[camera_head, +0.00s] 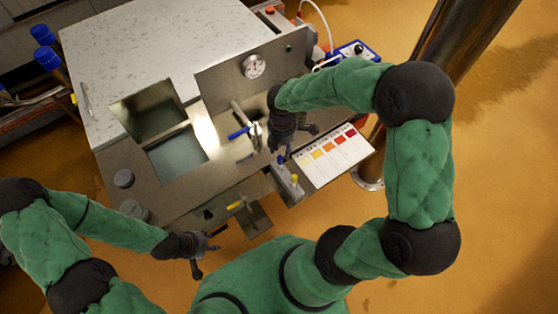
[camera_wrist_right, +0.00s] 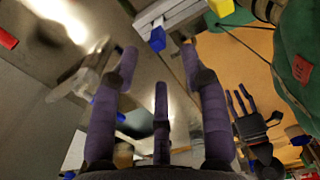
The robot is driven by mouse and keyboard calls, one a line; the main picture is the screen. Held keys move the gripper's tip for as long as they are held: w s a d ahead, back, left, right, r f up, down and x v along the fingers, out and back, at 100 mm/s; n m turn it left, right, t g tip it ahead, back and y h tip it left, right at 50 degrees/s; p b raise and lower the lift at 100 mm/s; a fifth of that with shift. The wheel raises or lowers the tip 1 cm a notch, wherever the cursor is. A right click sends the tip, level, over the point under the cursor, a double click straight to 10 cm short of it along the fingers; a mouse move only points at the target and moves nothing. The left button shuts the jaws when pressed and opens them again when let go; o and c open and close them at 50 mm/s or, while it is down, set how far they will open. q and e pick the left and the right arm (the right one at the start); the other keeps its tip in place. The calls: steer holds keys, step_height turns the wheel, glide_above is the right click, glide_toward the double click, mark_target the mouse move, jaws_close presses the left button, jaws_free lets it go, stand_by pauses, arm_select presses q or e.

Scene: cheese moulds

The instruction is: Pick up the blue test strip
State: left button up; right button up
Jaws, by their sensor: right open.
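The blue test strip (camera_wrist_right: 157,39) shows as a small blue piece at the edge of a pale grey holder (camera_wrist_right: 182,22) in the right wrist view. In the head view the blue piece (camera_head: 281,159) shows just below my right gripper (camera_head: 291,138). My right gripper (camera_wrist_right: 159,62) is open, its fingers spread, and the blue piece appears beyond the fingertips, between the two outer ones. Nothing is held in it. My left gripper (camera_head: 207,251) is open and empty at the lower left, in front of the bench; it also shows in the wrist view (camera_wrist_right: 242,105).
A yellow piece (camera_head: 294,179) stands on the same holder. A colour chart (camera_head: 335,156) lies to its right. A blue-handled part (camera_head: 238,133) is left of my right gripper. A sunken basin (camera_head: 177,154) and a gauge panel (camera_head: 253,67) are on the bench.

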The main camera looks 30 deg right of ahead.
mark_target(280, 157)
step_height(280, 157, down, 4)
steer(key=shift+w+r+b, duration=0.15)
steer(key=shift+r+b, duration=0.1)
steer(key=shift+b, duration=0.05)
step_height(280, 157, down, 5)
steer(key=shift+w+a+r+b, duration=0.1)
steer(key=shift+b, duration=0.7)
steer(key=c, duration=0.8)
